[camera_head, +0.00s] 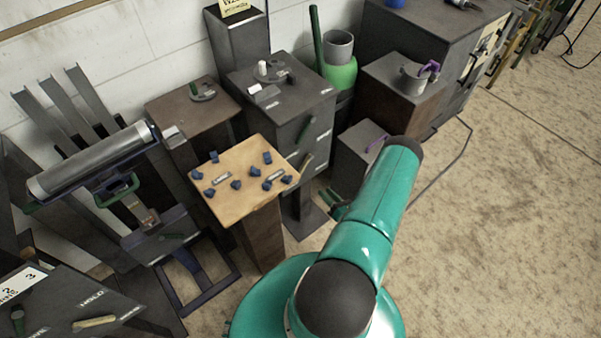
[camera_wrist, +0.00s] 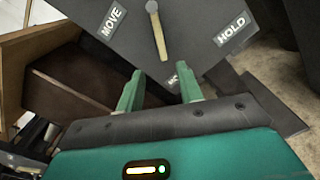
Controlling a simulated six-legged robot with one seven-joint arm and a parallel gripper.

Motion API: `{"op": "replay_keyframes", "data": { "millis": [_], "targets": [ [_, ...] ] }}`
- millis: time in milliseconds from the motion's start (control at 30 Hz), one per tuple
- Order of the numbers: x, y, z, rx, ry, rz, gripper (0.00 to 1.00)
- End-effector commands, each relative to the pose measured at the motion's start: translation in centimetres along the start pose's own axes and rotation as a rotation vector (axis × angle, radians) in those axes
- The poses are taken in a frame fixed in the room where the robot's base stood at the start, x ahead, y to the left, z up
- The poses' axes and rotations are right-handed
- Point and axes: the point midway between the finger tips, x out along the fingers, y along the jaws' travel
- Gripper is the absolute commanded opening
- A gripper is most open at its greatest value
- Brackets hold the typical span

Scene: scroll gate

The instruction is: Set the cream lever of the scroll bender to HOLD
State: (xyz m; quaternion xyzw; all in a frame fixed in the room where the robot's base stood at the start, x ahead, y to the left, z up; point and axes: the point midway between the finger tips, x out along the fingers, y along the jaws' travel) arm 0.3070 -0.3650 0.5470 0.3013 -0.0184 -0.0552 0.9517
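The cream lever (camera_wrist: 158,38) is on a dark panel (camera_wrist: 190,28) in the wrist view. It hangs from a round grey pivot and points down the picture, between the MOVE label (camera_wrist: 112,22) on the left and the HOLD label (camera_wrist: 232,28) on the right. A third label (camera_wrist: 173,80) below is mostly hidden by my gripper. My gripper (camera_wrist: 157,78) is open, its green fingers apart just below the lever's free end, with nothing seen between them. In the head view the dark cabinet (camera_head: 275,110) carries this panel; my arm partly hides my gripper (camera_head: 338,203).
A wooden-topped pedestal (camera_head: 235,198) with blue knobs stands left of the cabinet. A small dark box with a purple handle (camera_head: 377,143) is on its right. Another panel with a HOLD label (camera_head: 92,298) is at the lower left. Open floor (camera_head: 510,220) lies to the right.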

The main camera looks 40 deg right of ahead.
Motion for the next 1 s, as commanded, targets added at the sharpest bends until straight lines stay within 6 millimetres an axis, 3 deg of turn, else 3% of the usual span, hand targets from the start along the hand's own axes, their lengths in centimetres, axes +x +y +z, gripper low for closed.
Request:
{"op": "replay_keyframes", "data": {
  "millis": [600, 800, 1000],
  "targets": [
    [11.5, 0.3, -0.1, -0.003, 0.003, 0.006, 0.36],
    [13.2, 0.3, -0.1, -0.002, 0.003, 0.005, 0.36],
    [13.4, 0.3, -0.1, -0.002, 0.003, 0.004, 0.36]
  ]
}}
